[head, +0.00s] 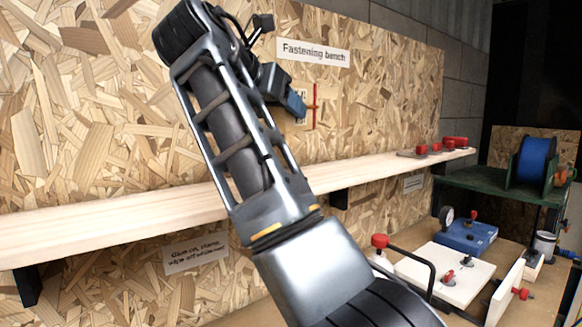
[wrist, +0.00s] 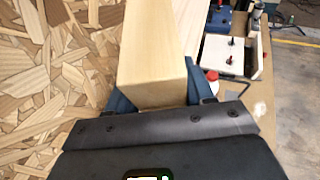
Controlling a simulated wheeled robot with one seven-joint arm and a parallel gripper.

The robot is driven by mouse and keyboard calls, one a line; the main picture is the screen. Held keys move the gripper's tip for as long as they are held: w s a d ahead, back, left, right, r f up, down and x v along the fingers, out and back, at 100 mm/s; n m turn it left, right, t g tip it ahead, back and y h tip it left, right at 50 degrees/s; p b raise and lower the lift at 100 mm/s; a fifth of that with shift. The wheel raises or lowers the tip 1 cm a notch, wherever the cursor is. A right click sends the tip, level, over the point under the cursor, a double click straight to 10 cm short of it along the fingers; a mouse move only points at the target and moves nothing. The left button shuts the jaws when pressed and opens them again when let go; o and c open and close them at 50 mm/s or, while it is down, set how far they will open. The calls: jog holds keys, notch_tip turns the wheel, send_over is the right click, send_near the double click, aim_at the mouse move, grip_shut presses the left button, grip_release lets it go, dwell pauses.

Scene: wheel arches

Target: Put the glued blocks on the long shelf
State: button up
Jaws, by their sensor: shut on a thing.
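My gripper (head: 297,106) is in front of the chipboard wall, above the long shelf, with its blue fingers pointing down to the right. In the wrist view its blue fingers (wrist: 157,92) are shut on a pale wooden block, the glued blocks (wrist: 152,82). The block's near end sits between the fingers and its length runs away toward the top of the picture. I cannot make out a glue seam, and the block does not show clearly in the head view. The long shelf (head: 110,205) is a pale board along the wall, partly hidden behind my arm.
Red-handled clamps (head: 436,147) lie at the shelf's far right end. Below right, the bench holds a blue box (head: 467,236), a white board (head: 444,273) and red-knobbed clamps. A blue spool (head: 536,159) stands on a green stand. The shelf's left stretch is bare.

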jog(key=s+a+f, duration=0.1)
jog(key=a+f, duration=0.1)
jog(key=a, duration=0.1)
jog(key=s+a+f+p, duration=0.1)
jog(key=a+f, duration=0.1)
jog(key=a, duration=0.2)
jog(key=s+a+f+p, duration=0.1)
jog(key=a+f, duration=0.1)
jog(key=a, duration=0.1)
jog(key=shift+s+a+f, duration=0.25)
jog(key=shift+a+f, duration=0.1)
jog(key=shift+a+f+p, duration=0.1)
jog(key=shift+f+p, duration=0.65)
jog(key=shift+f, duration=1.35)
jog(key=shift+f, duration=0.2)
jog(key=o, duration=1.1)
jog(key=shift+r, duration=0.2)
jog(key=b+v, duration=0.2)
jog(key=v, duration=1)
jog(key=shift+s+f, duration=0.1)
